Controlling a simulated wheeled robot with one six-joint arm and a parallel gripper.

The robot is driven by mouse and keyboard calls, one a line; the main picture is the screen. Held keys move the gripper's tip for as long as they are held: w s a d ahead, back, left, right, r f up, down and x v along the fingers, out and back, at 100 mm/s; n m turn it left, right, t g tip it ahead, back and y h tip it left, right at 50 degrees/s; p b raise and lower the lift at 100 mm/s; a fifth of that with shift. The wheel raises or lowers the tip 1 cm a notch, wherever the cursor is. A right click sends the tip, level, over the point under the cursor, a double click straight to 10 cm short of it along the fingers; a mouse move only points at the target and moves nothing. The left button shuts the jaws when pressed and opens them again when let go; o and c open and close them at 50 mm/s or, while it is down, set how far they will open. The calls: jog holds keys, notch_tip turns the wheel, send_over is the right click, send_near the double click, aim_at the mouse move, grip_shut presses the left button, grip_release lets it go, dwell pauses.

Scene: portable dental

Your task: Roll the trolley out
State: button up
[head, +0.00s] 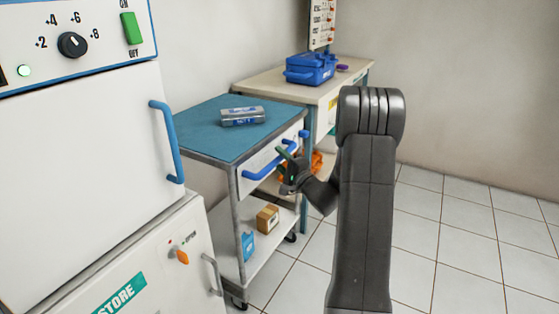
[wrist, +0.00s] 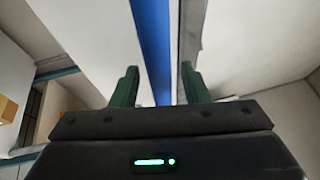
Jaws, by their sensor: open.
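The trolley (head: 190,136) has a blue top, a grey metal frame and a white drawer-like front, and it stands on small wheels. A blue bar handle (head: 262,167) runs along that front. My gripper (head: 285,165) is at the handle's right part in the head view, its green fingers apart. In the wrist view the fingers of my gripper (wrist: 159,82) are open, and a blue bar (wrist: 152,40) runs lengthwise in the gap between them, closer to the left finger. I cannot tell whether it lies fully between the fingers or just beyond them.
A white cabinet (head: 85,150) stands close left. A bench (head: 335,95) with a blue toolbox (head: 311,69) stands behind. Tiled floor (head: 465,235) is clear at right.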

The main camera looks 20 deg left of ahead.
jog(key=shift+w+a, duration=0.15)
jog(key=shift+a, duration=0.1)
grip_shut()
